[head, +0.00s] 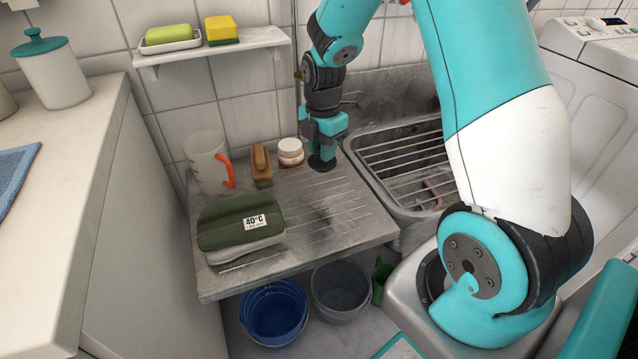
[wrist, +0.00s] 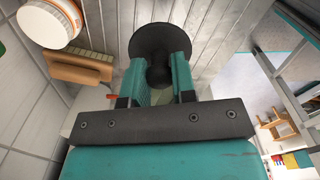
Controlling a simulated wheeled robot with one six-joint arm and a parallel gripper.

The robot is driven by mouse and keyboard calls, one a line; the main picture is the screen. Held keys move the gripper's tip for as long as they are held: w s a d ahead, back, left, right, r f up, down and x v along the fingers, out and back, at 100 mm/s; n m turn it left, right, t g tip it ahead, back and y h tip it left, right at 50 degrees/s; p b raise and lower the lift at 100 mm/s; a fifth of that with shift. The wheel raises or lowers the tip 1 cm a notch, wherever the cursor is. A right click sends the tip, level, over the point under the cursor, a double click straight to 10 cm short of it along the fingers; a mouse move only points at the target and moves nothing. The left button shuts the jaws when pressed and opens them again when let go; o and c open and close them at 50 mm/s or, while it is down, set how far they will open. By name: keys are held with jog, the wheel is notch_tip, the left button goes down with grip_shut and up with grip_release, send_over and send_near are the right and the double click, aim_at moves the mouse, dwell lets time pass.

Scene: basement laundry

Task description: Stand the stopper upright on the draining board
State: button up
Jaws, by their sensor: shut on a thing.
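The black stopper (head: 321,163) is a dark round disc at the right back of the grey draining board (head: 352,221), beside the sink. My gripper (head: 322,150) points down over it and is shut on its narrow upper part. In the wrist view, the stopper (wrist: 161,38) shows its wide disc beyond the two teal fingers of my gripper (wrist: 160,75). The disc looks roughly level, at or just above the board. I cannot tell whether it touches.
Folded green cloth (head: 235,220) lies in front. The sink rack (head: 400,160) is right. Grooved board in front of the stopper is clear.

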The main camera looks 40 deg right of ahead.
notch_tip(320, 180, down, 9)
jog(key=shift+r+b, duration=0.1)
jog(key=shift+b, duration=0.7)
jog(key=shift+r, duration=0.1)
jog(key=o, duration=0.9)
